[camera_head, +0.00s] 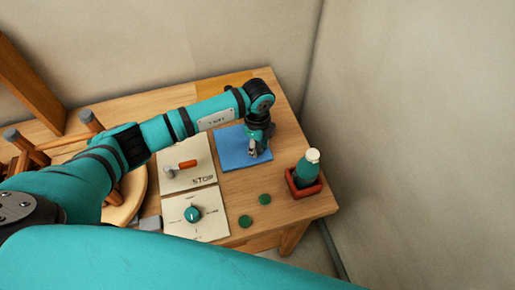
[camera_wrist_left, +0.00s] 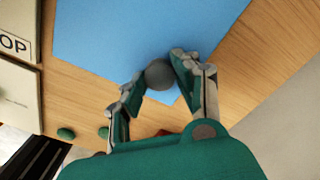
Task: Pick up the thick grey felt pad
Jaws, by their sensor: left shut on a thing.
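The thick grey felt pad (camera_wrist_left: 159,74) looks round and sits between the fingertips of my left gripper in the left wrist view. My left gripper (camera_wrist_left: 157,78) is shut on it, over the blue mat (camera_wrist_left: 105,40). In the head view my left gripper (camera_head: 254,151) points down at the right part of the blue mat (camera_head: 232,153). The pad is too small and covered to make out there. I cannot tell whether the pad touches the mat or is just above it. My right gripper is not in view.
A red tray (camera_head: 291,187) holding a teal bottle (camera_head: 306,168) stands right of the mat. Two green discs (camera_head: 245,221) (camera_head: 265,199) lie in front. A STOP lever panel (camera_head: 198,174) and dial panel (camera_head: 209,222) lie left. An upturned wooden stool (camera_head: 40,157) is at far left.

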